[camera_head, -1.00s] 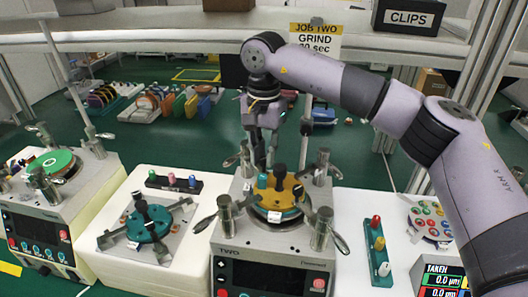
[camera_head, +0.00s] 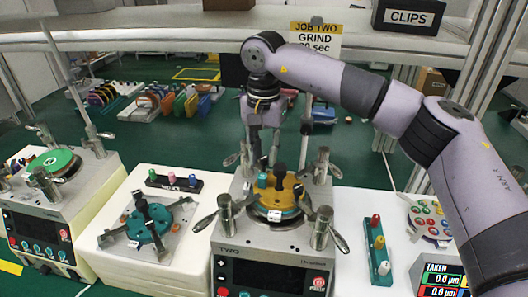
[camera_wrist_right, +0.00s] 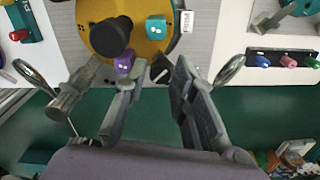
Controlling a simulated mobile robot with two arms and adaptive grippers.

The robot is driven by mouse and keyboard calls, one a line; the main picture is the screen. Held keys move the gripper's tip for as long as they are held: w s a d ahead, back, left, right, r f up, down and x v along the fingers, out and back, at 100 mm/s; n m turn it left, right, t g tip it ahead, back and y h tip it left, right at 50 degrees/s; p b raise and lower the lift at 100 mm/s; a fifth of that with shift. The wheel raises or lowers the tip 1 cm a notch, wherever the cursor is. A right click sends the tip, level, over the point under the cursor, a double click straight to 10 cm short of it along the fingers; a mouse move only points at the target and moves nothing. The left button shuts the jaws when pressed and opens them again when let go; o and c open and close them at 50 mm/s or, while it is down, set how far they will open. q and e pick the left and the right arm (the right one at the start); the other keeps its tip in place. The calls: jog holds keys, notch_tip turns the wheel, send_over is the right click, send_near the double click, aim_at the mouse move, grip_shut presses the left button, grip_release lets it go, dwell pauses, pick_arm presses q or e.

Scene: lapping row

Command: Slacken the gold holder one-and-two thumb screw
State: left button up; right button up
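The gold holder (camera_head: 287,192) sits on the machine marked TWO, with a black knob (camera_head: 279,172) and a teal block (camera_head: 262,180) on it. In the right wrist view the gold holder (camera_wrist_right: 100,38) shows at the top, with the black knob (camera_wrist_right: 110,37), the teal block (camera_wrist_right: 155,27) and a purple dotted block (camera_wrist_right: 124,63) at its edge. A small dark screw-like part (camera_wrist_right: 161,70) shows beside the purple block. My right gripper (camera_head: 261,160) points down behind the holder. In its wrist view the gripper (camera_wrist_right: 158,78) is open, its fingers apart around that part. My left gripper is out of view.
Upright metal posts with lever handles (camera_head: 320,228) stand around the holder. A teal holder (camera_head: 148,224) lies on the left stand, near a dark peg rack (camera_head: 175,181). Another machine with a green disc (camera_head: 52,160) is at far left. A teal peg strip (camera_head: 378,250) lies right.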

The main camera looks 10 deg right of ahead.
aim_at(264, 158)
jog(key=shift+o, duration=1.2)
notch_tip(264, 158, up, 12)
